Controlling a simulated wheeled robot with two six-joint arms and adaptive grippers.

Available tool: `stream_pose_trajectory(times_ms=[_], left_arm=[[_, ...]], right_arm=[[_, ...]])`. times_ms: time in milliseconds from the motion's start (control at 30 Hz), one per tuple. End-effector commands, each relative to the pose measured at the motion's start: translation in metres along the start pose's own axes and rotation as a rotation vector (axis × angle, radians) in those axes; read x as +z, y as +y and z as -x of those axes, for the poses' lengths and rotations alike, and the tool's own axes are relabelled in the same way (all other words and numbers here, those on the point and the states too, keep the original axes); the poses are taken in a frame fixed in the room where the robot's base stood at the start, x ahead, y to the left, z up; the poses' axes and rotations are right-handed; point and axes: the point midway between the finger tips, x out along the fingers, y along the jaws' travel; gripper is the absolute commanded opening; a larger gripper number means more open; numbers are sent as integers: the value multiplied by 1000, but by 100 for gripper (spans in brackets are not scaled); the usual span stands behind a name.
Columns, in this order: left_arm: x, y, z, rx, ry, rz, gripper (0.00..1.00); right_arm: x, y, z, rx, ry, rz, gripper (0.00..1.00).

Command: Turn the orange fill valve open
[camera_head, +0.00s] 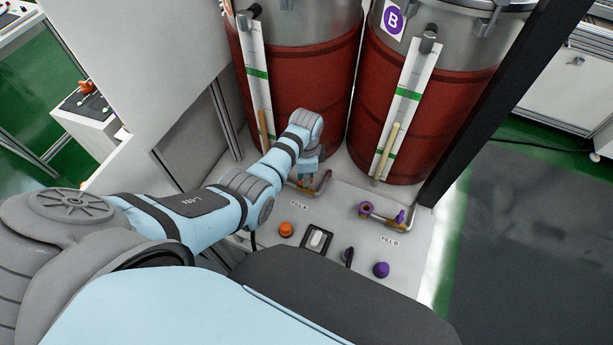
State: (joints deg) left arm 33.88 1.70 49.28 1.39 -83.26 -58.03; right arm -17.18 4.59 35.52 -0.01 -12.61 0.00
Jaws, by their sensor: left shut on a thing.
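My left gripper (304,182) reaches in from the left and points down at the fill A fitting, behind the label on the white panel. It is shut on the orange fill valve, which the gripper and wrist hide almost wholly. How far the valve is turned cannot be told. A bent metal pipe (323,185) shows just right of the fingers. My right gripper is not in view.
An orange knob (286,229), a rocker switch (317,239) and a purple knob (381,269) sit on the panel (345,215). A purple valve (399,216) stands to the right. Two red tanks (305,85) (440,115) with level gauges stand behind.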

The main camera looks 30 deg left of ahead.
Motion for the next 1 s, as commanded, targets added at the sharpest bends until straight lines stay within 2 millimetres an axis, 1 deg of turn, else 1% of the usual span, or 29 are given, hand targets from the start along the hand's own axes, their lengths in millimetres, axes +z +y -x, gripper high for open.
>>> stream_pose_trajectory(times_ms=[200,500,733,1000], left_arm=[[-2,-2,2,-5,4,-194,0],[-2,-2,2,-6,4,-407,0],[-2,-2,2,-6,4,-493,0],[-2,-2,2,-6,4,-522,0]], right_arm=[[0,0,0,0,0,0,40],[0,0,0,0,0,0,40],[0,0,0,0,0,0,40],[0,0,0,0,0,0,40]])
